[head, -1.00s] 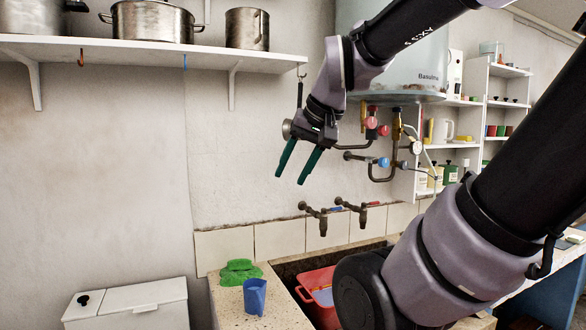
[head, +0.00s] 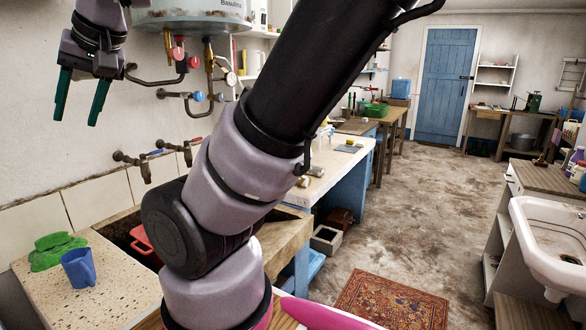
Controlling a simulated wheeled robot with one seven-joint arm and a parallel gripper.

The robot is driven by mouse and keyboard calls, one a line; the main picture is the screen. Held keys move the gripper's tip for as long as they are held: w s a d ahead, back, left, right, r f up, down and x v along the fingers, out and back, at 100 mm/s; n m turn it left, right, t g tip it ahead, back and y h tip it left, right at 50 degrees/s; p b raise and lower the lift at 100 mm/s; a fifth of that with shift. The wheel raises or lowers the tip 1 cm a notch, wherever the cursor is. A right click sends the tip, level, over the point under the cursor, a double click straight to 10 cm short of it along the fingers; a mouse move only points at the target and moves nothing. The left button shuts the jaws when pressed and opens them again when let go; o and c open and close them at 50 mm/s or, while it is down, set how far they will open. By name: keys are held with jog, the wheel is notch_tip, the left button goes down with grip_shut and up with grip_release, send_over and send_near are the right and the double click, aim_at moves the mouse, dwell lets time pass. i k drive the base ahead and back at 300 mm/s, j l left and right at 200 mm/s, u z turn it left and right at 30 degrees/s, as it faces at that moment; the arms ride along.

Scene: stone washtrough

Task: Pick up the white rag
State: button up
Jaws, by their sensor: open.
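I cannot make out a white rag in the head view. My gripper (head: 76,120) hangs at the upper left with its two green fingers pointing down. It is open and nothing is between the fingers. It is in the air in front of the wall, above the stone trough's speckled ledge (head: 75,300). My arm hides much of the trough.
A green cloth-like heap (head: 57,252) and a blue jug (head: 79,268) stand on the ledge. A red tub (head: 145,244) sits in the trough. Taps (head: 135,163) jut from the wall. A patterned rug (head: 390,303) lies on the open floor; a white sink (head: 550,235) stands right.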

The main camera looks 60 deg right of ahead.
aim_at(314, 170)
jog(key=j+z, duration=0.15)
jog(key=z, duration=0.3)
jog(key=k+j+z, duration=0.1)
jog(key=z, duration=0.35)
jog(key=k+j+z, duration=0.1)
jog(key=z, duration=0.35)
jog(key=j+z, duration=0.15)
jog(key=z, duration=0.2)
jog(key=i+j+z, duration=0.1)
jog(key=z, duration=0.3)
jog(key=i+l, duration=0.3)
jog(key=i+l+u, duration=0.15)
jog(key=i+l, duration=0.3)
jog(key=i+l+u, duration=0.15)
jog(key=i+l, duration=0.3)
jog(key=i+l+u, duration=0.1)
jog(key=i+l, duration=0.35)
jog(key=l, duration=0.15)
jog(key=i+l+u, duration=0.15)
jog(key=i+l, duration=0.25)
jog(key=l, duration=0.15)
jog(key=i+l, duration=0.35)
jog(key=l, duration=0.15)
jog(key=i+l, duration=0.3)
jog(key=l, duration=0.2)
jog(key=k+j, duration=0.45)
jog(key=j, duration=0.25)
jog(key=u, duration=0.05)
